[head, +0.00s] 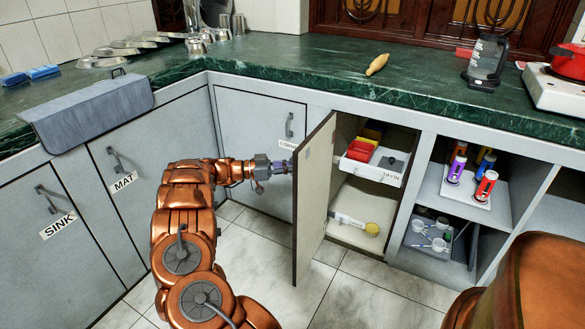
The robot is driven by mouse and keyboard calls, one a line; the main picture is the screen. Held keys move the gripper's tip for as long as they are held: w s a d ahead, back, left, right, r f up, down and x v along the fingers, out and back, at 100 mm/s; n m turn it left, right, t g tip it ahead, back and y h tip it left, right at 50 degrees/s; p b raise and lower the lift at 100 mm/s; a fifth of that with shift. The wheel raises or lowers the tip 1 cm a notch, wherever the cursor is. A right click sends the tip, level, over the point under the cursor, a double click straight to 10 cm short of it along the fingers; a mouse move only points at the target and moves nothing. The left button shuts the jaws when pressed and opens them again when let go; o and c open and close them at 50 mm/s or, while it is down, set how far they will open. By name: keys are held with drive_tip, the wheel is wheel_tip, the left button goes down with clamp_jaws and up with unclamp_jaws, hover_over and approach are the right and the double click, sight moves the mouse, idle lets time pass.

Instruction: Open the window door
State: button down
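A grey cabinet door (314,208) stands swung open, seen nearly edge-on, below the green counter. It hides any handle on its far side from clear view. Which door is called the window door cannot be read for certain. My gripper (287,167) is at the door's left face, near its upper part, pointing right. Its fingertips are small and partly dark, so I cannot tell whether they are closed on a handle or touching the door.
Behind the door, the cupboard holds a white drawer (375,168) with red and yellow items. A shelf at right holds coloured cans (456,169) and white cups (439,243). The CORNER door (260,150), MAT door (165,170) and SINK door (50,240) are closed. Tiled floor (370,298) is clear.

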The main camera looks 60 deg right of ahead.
drive_tip(key=shift+w, duration=0.25)
drive_tip(key=c, duration=1.2)
unclamp_jaws()
drive_tip(key=shift+w, duration=0.1)
drive_tip(key=v, duration=1.2)
drive_tip(key=shift+d, duration=0.1)
